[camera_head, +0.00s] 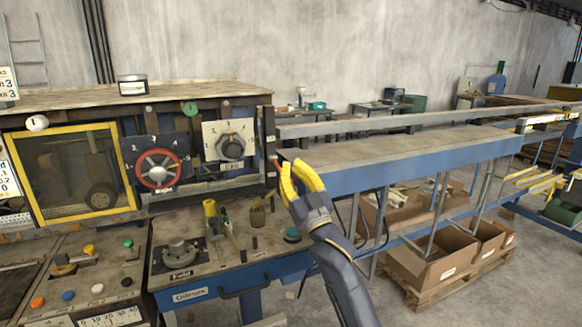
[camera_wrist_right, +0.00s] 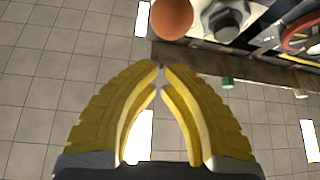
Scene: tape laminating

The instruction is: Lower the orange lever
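The orange lever's round knob (camera_wrist_right: 171,18) shows at the top of the right wrist view, just beyond my right fingertips and apart from them in that picture. In the head view a small orange-red piece (camera_head: 276,163) shows at the machine's right edge, close to the fingertips; most of it is hidden or too small to make out. My right gripper (camera_head: 289,168) has yellow fingers, and its tips nearly meet in the right wrist view (camera_wrist_right: 161,67). Nothing shows between them. My left gripper is in neither view.
The machine panel has a red wheel (camera_head: 158,168) and a grey dial (camera_head: 231,147). Several handles and knobs stand on the lower bench, including a yellow handle (camera_head: 210,209). A long blue-edged table (camera_head: 400,153) extends right. Cardboard boxes (camera_head: 432,262) sit on a pallet below.

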